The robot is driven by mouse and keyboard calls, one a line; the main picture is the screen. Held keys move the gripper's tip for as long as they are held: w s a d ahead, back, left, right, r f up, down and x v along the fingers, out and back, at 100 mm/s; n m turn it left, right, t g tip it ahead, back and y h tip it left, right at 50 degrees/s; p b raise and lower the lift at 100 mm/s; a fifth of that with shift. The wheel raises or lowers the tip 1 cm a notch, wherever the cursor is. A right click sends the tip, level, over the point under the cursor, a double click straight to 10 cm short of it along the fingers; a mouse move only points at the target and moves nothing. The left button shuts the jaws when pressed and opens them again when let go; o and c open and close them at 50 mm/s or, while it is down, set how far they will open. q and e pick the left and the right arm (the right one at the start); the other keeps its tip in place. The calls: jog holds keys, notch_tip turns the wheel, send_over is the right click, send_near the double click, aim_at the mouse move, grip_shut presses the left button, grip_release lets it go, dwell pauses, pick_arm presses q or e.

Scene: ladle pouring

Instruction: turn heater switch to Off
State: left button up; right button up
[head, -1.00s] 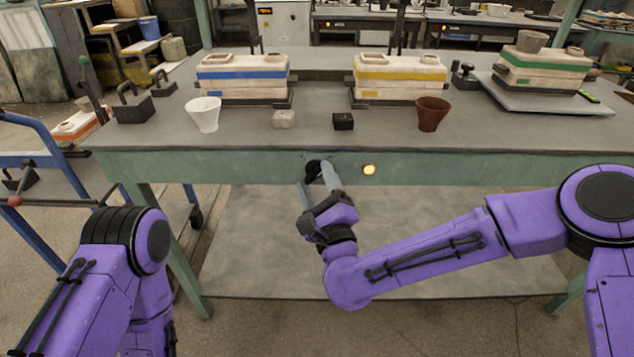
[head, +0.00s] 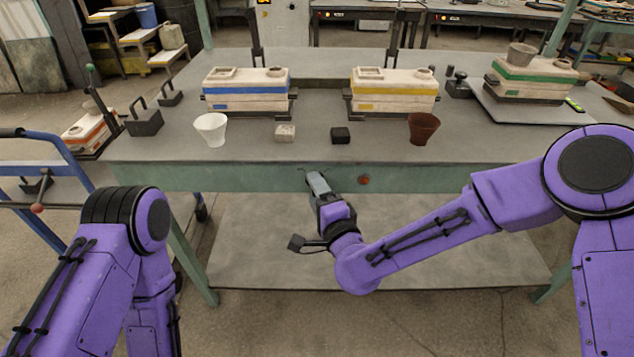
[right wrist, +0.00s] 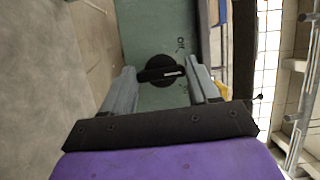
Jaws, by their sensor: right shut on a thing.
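The heater switch is a round black knob (right wrist: 160,71) with a raised bar and a white mark, on the green front panel of the table. In the right wrist view the bar lies crosswise between my fingers, its white mark toward the right finger. Small labels beside the knob are too small to read surely. My right gripper (head: 318,184) is at the panel, shut on the knob; its fingers also show in the wrist view (right wrist: 160,68). In the head view the gripper hides the knob. The indicator lamp (head: 363,180) right of it is dull red, unlit. My left gripper is out of view.
On the table (head: 250,163) stand a white cup (head: 211,130), a brown cup (head: 423,128), a pale block (head: 285,133) and a black block (head: 340,135). Molds with blue, yellow and green bands stand behind. A blue cart (head: 60,150) is at left.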

jog(key=shift+a+r+n+g+h+p, duration=0.1)
jog(key=shift+n+g+h+p, duration=0.55)
jog(key=shift+n+p, duration=1.3)
jog(key=shift+r+n+g+h+p, duration=0.1)
jog(key=shift+n+g+h+p, duration=0.5)
jog(key=shift+n+p, duration=1.3)
jog(key=shift+f+m+p, duration=0.1)
jog(key=shift+m+p, duration=0.15)
jog(key=shift+p, duration=0.1)
jog(key=o, duration=1.1)
jog(key=shift+c, duration=0.2)
jog(key=shift+s, duration=0.15)
jog(key=v, duration=1)
jog(key=shift+b, duration=0.3)
jog(key=shift+s, duration=0.15)
